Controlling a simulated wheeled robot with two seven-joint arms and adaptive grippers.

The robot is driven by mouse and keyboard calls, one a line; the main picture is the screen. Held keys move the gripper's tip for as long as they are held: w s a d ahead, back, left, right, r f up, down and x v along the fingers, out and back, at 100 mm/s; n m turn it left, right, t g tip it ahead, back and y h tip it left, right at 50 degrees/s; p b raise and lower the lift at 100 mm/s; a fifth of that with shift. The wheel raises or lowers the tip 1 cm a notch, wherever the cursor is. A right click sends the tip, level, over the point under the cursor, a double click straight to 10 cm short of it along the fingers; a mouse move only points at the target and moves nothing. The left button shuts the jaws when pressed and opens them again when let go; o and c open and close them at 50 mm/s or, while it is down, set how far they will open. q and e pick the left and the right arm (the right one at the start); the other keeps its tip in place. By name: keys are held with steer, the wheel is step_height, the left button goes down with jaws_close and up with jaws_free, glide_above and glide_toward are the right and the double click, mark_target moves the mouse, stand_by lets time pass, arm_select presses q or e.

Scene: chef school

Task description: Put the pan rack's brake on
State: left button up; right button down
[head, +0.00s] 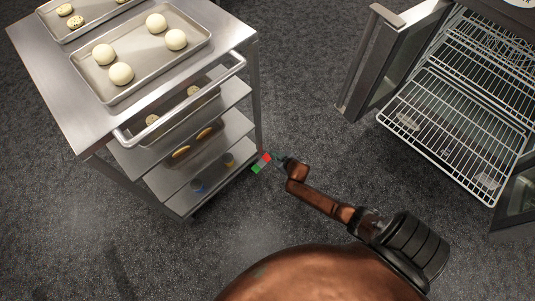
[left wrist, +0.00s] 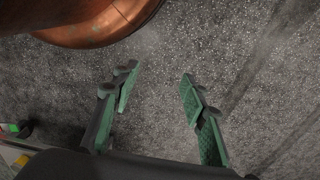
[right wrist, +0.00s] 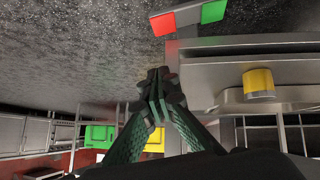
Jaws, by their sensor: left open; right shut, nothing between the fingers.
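The pan rack (head: 125,105) is a metal cart on the left in the head view. Its brake pedal (head: 262,162) shows at the rack's lower right corner, with one red end and one green end. In the right wrist view the red pad (right wrist: 163,24) and green pad (right wrist: 213,11) lie ahead of the fingers. My right gripper (head: 281,160) is shut and empty, low beside the pedal, on its right. In the right wrist view its fingertips (right wrist: 157,76) look apart from the red pad. My left gripper (left wrist: 159,72) is open and empty above the floor, outside the head view.
Trays (head: 140,58) with dough balls sit on the rack top, and its shelves hold more food. An open-doored cabinet with wire shelves (head: 450,120) stands at the right, its door (head: 385,60) swung out. Grey floor (head: 300,90) between them is clear.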

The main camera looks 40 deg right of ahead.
steer(key=b, duration=0.4)
glide_above(269, 157)
steer(key=f, duration=0.5)
steer(key=shift+a+f, duration=0.2)
steer(key=shift+a, duration=0.05)
steer(key=shift+d+f+b, duration=0.15)
steer(key=shift+f+b, duration=0.3)
steer(key=shift+f, duration=0.2)
steer(key=shift+d+f+b, duration=0.15)
steer(key=shift+f+b, duration=0.3)
steer(key=shift+f, duration=0.15)
steer(key=shift+d+f+b, duration=0.1)
steer(key=shift+f+b, duration=0.25)
steer(key=shift+f, duration=0.05)
arm_select(q)
steer(key=w+d+f+t+h, duration=0.2)
steer(key=w+d+f+t, duration=0.3)
steer(key=w+f, duration=0.5)
steer(key=shift+d+f+t, duration=0.3)
steer(key=shift+d+f, duration=0.45)
steer(key=shift+d, duration=0.5)
